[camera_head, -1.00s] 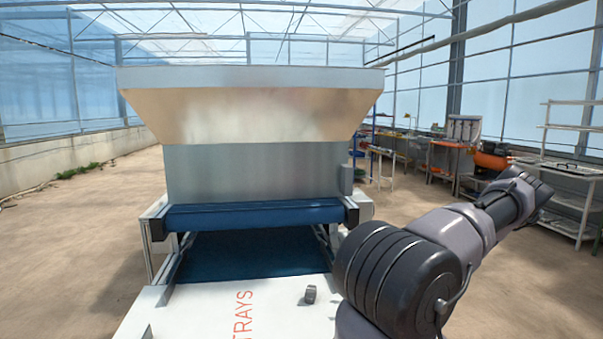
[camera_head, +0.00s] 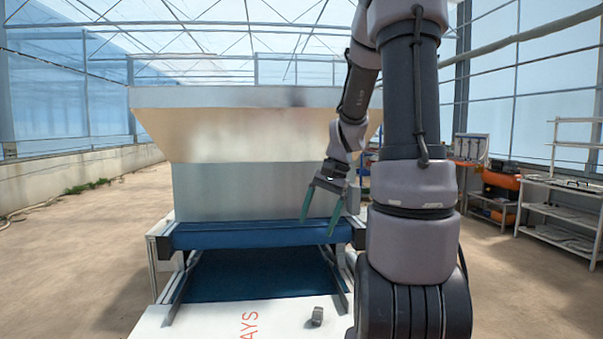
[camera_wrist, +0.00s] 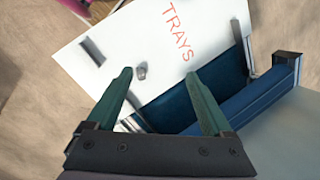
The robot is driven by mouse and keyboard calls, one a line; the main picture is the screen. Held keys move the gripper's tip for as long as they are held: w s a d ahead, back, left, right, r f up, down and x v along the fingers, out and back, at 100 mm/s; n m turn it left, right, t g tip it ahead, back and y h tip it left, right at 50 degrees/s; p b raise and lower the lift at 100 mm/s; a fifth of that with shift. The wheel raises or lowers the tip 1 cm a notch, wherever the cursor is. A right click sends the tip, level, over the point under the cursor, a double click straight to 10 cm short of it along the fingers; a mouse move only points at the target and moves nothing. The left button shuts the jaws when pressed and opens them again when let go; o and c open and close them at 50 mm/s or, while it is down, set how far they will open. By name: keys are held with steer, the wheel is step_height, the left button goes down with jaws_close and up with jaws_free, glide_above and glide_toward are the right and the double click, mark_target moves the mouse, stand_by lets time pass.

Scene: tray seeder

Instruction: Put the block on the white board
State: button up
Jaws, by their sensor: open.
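A small grey block (camera_head: 317,316) sits on the white board (camera_head: 205,322), which carries red lettering, in front of the blue belt. In the wrist view the block (camera_wrist: 140,72) lies on the white board (camera_wrist: 125,40) to the left of the word TRAYS, beyond my fingertips. My gripper (camera_head: 318,227) is open and empty, pointing down in front of the machine and above the blue belt. Its green fingers (camera_wrist: 158,75) are spread in the wrist view, and the block appears between their tips but well below them.
The metal seeder hopper (camera_head: 240,130) stands behind my gripper. A blue roller (camera_head: 240,235) crosses above the blue belt (camera_head: 255,275). A grey bar (camera_wrist: 92,50) also lies on the board. Shelves (camera_head: 565,200) stand far right; open floor lies left.

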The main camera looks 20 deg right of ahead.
steer(key=s+a+r+n+t, duration=0.3)
steer(key=s+a+r, duration=0.2)
steer(key=s+r, duration=0.1)
steer(key=s+a+r+n+t+h, duration=0.1)
steer(key=s+a+r+n+t, duration=0.1)
steer(key=s+r, duration=0.4)
steer(key=shift+a+r+n+t+h, duration=0.3)
steer(key=shift+a+r+n+t, duration=0.15)
steer(key=shift+a+r, duration=0.85)
steer(key=shift+a+f, duration=0.1)
